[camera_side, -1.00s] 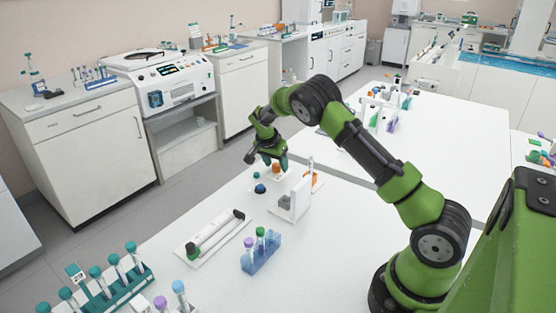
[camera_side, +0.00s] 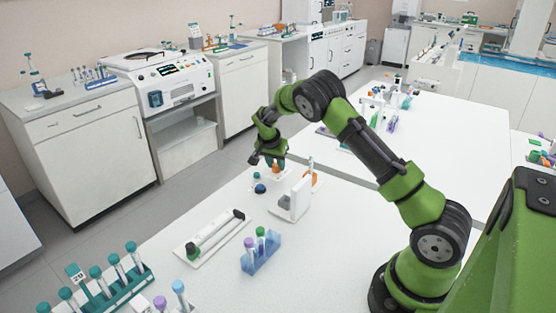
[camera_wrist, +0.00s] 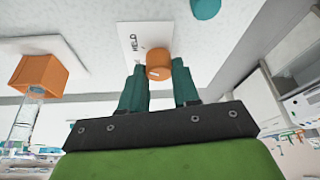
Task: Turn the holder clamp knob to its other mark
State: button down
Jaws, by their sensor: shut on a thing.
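The clamp knob (camera_wrist: 159,64) is a round orange cap with a small white mark, on a white plate (camera_wrist: 128,45) printed HELD. In the wrist view it sits between the two teal fingers of my gripper (camera_wrist: 160,82), which are shut on it. The pointing of the white mark is only partly clear. In the side view my gripper (camera_side: 271,161) reaches down at the table's far edge, over the orange knob (camera_side: 276,170). An orange holder block (camera_wrist: 40,76) with a clear tube (camera_wrist: 30,112) stands to the left in the wrist view.
A dark blue ball (camera_side: 260,188) lies near the knob. A tray with a tube (camera_side: 212,235) and a blue rack (camera_side: 260,251) are nearer. A teal rack (camera_side: 115,285) is at front left.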

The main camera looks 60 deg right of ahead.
jog(key=n+t, duration=0.1)
jog(key=n, duration=0.2)
jog(key=n+t+y, duration=0.1)
jog(key=n, duration=0.3)
jog(key=shift+s+d, duration=0.15)
jog(key=n+t+y, duration=0.1)
jog(key=n+y, duration=0.1)
jog(key=n, duration=0.3)
jog(key=shift+n, duration=0.4)
jog(key=c, duration=0.8)
grip_release()
jog(key=v, duration=1.7)
jog(key=shift+s+d+f, duration=0.15)
jog(key=shift+s+d, duration=0.05)
jog(key=shift+s, duration=0.05)
